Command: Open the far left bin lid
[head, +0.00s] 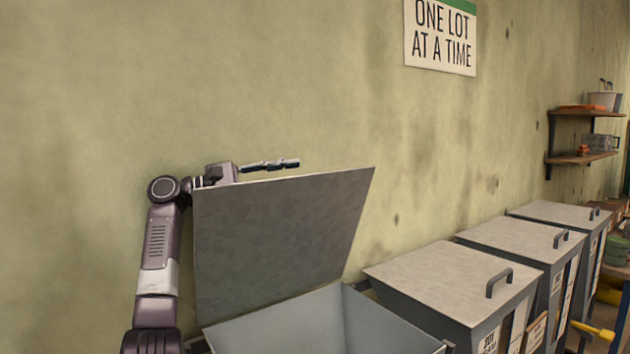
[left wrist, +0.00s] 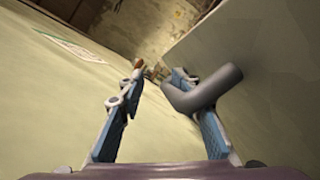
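The far left bin (head: 385,325) is at the bottom middle of the head view. Its grey lid (head: 280,240) stands raised and steeply tilted, with the pale inside of the bin showing below. My left gripper (head: 285,164) is at the lid's top edge, on the wall side, partly hidden by the lid. In the left wrist view the two blue fingers (left wrist: 155,110) are spread apart. The lid's dark handle (left wrist: 203,92) overlaps the right finger, beside the lid surface (left wrist: 255,55). I cannot tell whether they touch. My right gripper is out of view.
Several bins with shut grey lids (head: 455,280) stand in a row to the right, each with a dark handle (head: 499,281). The wall (head: 100,120) is close behind my left arm. A sign (head: 440,38) and shelves (head: 582,112) are on the wall.

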